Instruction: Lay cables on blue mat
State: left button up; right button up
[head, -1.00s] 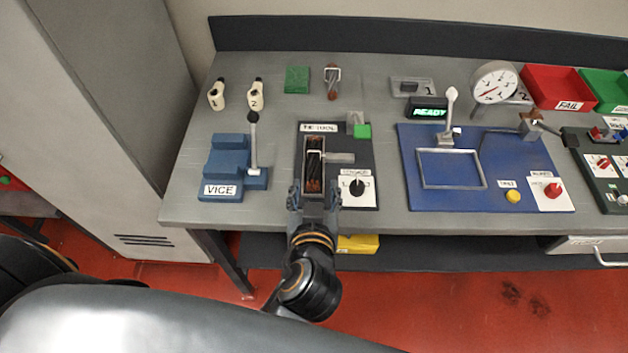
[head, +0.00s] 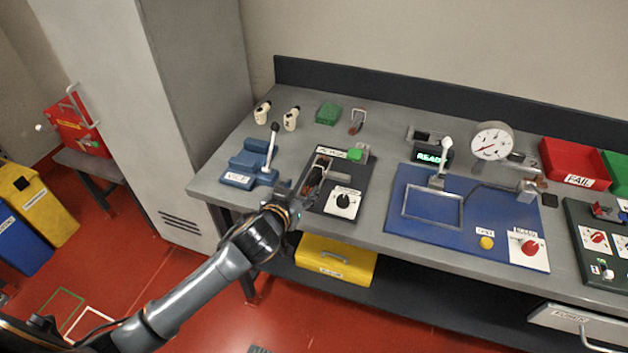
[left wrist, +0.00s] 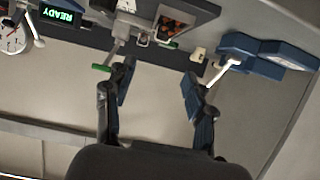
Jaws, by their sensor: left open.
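No cable can be made out for certain. A blue mat-like panel (head: 410,215) lies at the middle of the bench with a grey rectangular frame (head: 432,225) on it. A dark fixture (head: 355,180) stands left of the panel, with a slot partly hidden by my gripper; in the left wrist view its slot shows dark and orange pieces (left wrist: 172,27). My left gripper (head: 296,190) is at the fixture's front left corner. Its fingers are apart in the left wrist view (left wrist: 158,90), with nothing between them. My right gripper is not in view.
A blue vice (head: 248,165) with an upright lever stands left of my gripper. Behind lie a green block (head: 328,113) and a brown piece with a grey handle (head: 357,122). A gauge (head: 492,141) and red bin (head: 572,163) stand right. A yellow case (head: 335,262) is below.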

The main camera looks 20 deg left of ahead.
pick_arm(q)
send_near(315, 173)
jog(key=w, duration=0.2)
jog(key=shift+w+d+f+p, duration=0.1)
jog(key=shift+w+p, duration=0.2)
jog(key=shift+w, duration=0.1)
jog(key=shift+w+d+f, duration=0.15)
jog(key=shift+w+f, duration=0.05)
jog(key=shift+w, duration=0.25)
jog(key=shift+w+f, duration=0.25)
jog(key=shift+w, duration=0.1)
jog(key=x, duration=0.2)
jog(key=p+x, duration=0.1)
jog(key=shift+w+a+f, duration=0.2)
jog(key=shift+w+f, duration=0.1)
jog(key=shift+f, duration=0.1)
jog(key=shift+w+f, duration=0.15)
jog(key=shift+w, duration=0.15)
jog(key=shift+c, duration=1)
grip_shut()
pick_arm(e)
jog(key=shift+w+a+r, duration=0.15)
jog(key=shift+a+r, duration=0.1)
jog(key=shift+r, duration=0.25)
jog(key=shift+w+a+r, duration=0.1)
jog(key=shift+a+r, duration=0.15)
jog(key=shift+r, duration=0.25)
